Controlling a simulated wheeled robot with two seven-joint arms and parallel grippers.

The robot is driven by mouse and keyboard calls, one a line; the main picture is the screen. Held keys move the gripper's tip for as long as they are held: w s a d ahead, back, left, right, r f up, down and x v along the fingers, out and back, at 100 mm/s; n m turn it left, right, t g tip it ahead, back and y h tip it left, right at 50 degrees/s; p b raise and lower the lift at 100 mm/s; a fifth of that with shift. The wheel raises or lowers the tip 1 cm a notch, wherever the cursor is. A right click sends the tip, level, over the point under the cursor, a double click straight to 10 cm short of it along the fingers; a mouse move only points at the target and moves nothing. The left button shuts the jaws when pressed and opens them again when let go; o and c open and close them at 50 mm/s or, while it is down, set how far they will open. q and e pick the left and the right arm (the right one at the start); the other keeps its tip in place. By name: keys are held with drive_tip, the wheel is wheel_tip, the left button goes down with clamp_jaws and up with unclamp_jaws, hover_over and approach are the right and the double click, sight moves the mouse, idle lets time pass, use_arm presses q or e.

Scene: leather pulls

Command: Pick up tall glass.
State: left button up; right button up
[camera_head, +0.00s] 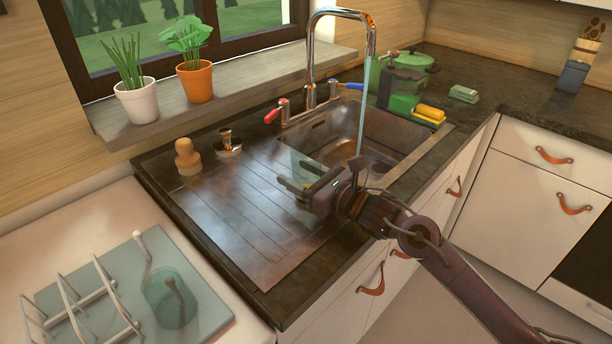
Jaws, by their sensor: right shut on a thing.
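My right gripper (297,174) reaches in from the lower right and is over the edge between the ribbed drainboard and the sink basin. It is shut on a faint, see-through glass (301,165), which I take to be the tall glass. Its outline is hard to make out, and the fingers hide part of it. Another glass, teal and see-through (170,298), is at the lower left on the drying rack (207,316), around one of its prongs. My left gripper is not in view.
Water runs from the tall tap (371,40) into the sink (395,128). A wooden-handled brush (187,157) and a metal plug (229,146) are at the back of the drainboard (235,205). A yellow sponge (430,112) is right of the basin. Potted plants line the sill. The drainboard's front is clear.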

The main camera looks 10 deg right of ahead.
drive_tip(key=shift+r, duration=0.1)
wheel_tip(320, 180, up, 20)
idle(0.7)
drive_tip(key=shift+w+a, duration=0.1)
